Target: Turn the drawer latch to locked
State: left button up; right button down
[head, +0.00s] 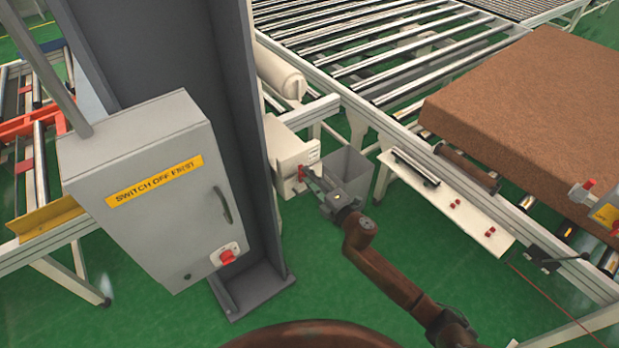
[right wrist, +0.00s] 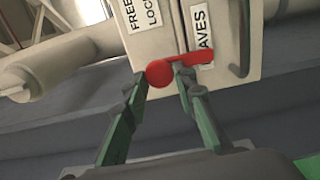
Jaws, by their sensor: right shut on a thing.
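The drawer latch (head: 301,172) is a small red piece on the front of a white drawer unit (head: 290,150) beside the grey column. In the right wrist view the latch (right wrist: 160,73) has a round red hub, with a red lever pointing right and slightly up. Labels beside it read "FREE" and "LOC…", partly cut off; another ends in "AVES". My right gripper (head: 311,178) reaches the latch from the right. In the right wrist view its green fingers (right wrist: 161,80) stand either side of the hub, shut on the latch. My left gripper is not in view.
A grey cabinet (head: 150,190) marked "SWITCH OFF FIRST" and a dark column (head: 240,130) stand left of the drawer unit. A grey bin (head: 347,168) is close behind my right gripper. Roller conveyors and a brown mattress (head: 530,95) fill the right. Green floor is open in front.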

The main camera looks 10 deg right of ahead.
jog(key=c, duration=1.6)
grip_release()
jog(key=v, duration=1.2)
